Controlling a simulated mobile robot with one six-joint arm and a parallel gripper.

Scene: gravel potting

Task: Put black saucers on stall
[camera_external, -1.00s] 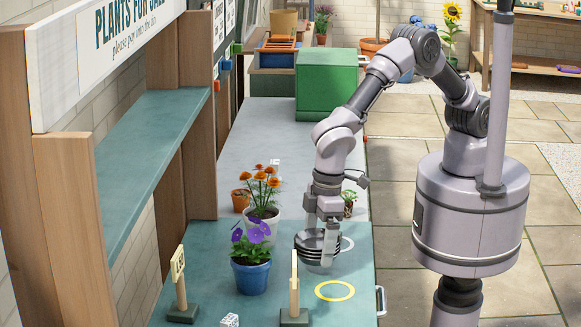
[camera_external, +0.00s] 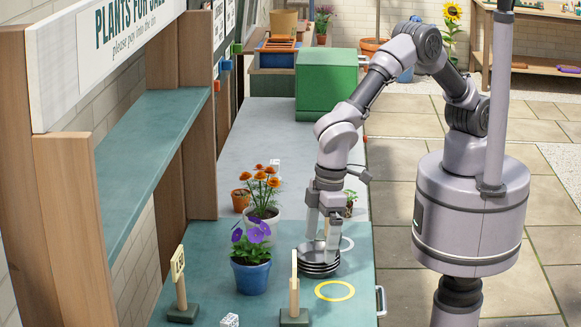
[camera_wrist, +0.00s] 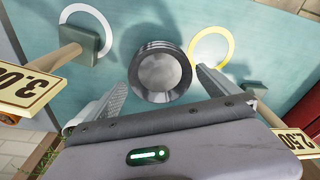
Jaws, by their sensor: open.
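A stack of black saucers (camera_external: 318,263) rests on the teal stall counter (camera_external: 215,302), beside the yellow ring (camera_external: 335,299) and the white ring (camera_external: 348,243). My gripper (camera_external: 322,243) is just above the stack with its fingers spread. In the wrist view the stack (camera_wrist: 160,72) lies flat between the open fingers (camera_wrist: 160,82), and both fingers look clear of its rim. The stack is round and dark with a greyish middle. Whether a mark lies under it is hidden.
A purple flower in a blue pot (camera_external: 251,276) and orange flowers in a white pot (camera_external: 262,220) stand left of the stack. Price signs stand on the counter, one (camera_external: 294,306) close in front. A green box (camera_external: 327,82) is at the back. A shelf (camera_external: 150,155) runs along the left.

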